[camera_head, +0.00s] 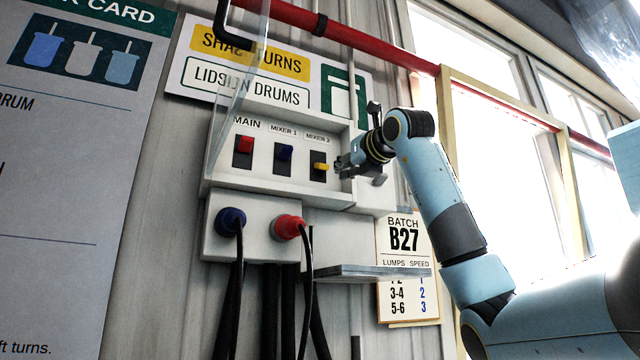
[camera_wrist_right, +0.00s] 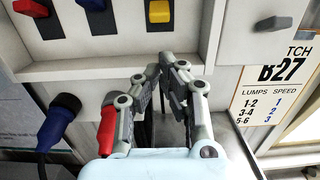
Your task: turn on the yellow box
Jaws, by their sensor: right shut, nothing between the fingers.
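The yellow box is a small yellow switch handle (camera_head: 321,167) on a dark slot under the label MIXER 2, at the right end of a white wall panel (camera_head: 225,180). It also shows at the top of the right wrist view (camera_wrist_right: 159,11). My right gripper (camera_head: 341,166) is just right of it in the head view, with its fingertips close to the handle. In the right wrist view the fingertips (camera_wrist_right: 165,62) are drawn together, empty, and appear below the yellow handle with a gap. Contact cannot be told from the head view. My left gripper is out of view.
A red switch (camera_head: 245,144) under MAIN and a blue switch (camera_head: 285,153) under MIXER 1 sit to the left. Below are a blue plug (camera_head: 230,220) and a red plug (camera_head: 288,227) with cables. A grey shelf (camera_head: 370,272) juts out beneath. A clear cover (camera_head: 240,85) stands at the panel's left.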

